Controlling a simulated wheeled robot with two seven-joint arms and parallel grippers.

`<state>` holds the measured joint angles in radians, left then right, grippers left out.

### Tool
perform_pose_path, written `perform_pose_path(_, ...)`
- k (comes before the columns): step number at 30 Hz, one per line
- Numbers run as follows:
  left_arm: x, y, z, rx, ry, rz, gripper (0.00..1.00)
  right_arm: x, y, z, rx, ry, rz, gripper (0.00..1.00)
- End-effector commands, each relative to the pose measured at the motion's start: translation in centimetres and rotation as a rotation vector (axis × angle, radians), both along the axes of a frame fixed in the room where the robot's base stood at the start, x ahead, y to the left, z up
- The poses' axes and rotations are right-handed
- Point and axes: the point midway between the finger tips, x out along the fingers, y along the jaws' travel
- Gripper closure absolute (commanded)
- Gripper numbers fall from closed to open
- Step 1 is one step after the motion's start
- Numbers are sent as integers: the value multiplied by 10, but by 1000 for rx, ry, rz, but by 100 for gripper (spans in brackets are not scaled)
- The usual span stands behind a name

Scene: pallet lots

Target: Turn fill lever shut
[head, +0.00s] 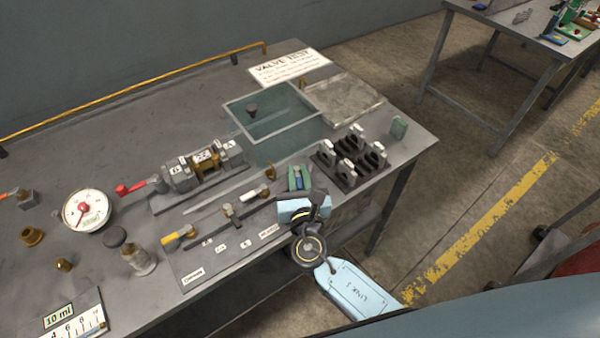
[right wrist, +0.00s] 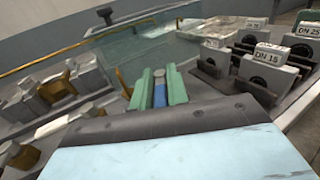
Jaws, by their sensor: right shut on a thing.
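My right gripper (head: 297,178) has its green jaws closed around a blue lever handle (right wrist: 160,96) at the right end of the pipe row on the bench. The jaws hide most of the handle. In the right wrist view the jaws (right wrist: 158,88) stand on either side of the blue handle. A yellow lever (head: 178,236) sits at the left end of that row, and a red lever (head: 130,188) sticks out left of the clamped valve body (head: 203,165). The row's labels are too small to read surely, so I cannot tell which lever is fill. My left gripper is not in view.
A water tank (head: 262,112) stands behind the jaws.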

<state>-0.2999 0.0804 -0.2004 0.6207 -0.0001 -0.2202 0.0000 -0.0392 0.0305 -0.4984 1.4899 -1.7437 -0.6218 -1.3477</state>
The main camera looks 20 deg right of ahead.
Motion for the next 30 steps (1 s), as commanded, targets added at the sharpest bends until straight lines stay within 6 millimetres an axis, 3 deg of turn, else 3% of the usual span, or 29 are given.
perform_pose_path(12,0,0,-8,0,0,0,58,1,5,-1,0,0,-181,100)
perform_pose_path(27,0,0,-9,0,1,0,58,1,4,-1,-1,0,-201,100)
perform_pose_path(28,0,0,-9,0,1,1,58,1,4,-1,-1,0,-201,82)
perform_pose_path(30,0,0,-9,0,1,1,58,1,4,-1,-1,0,-200,72)
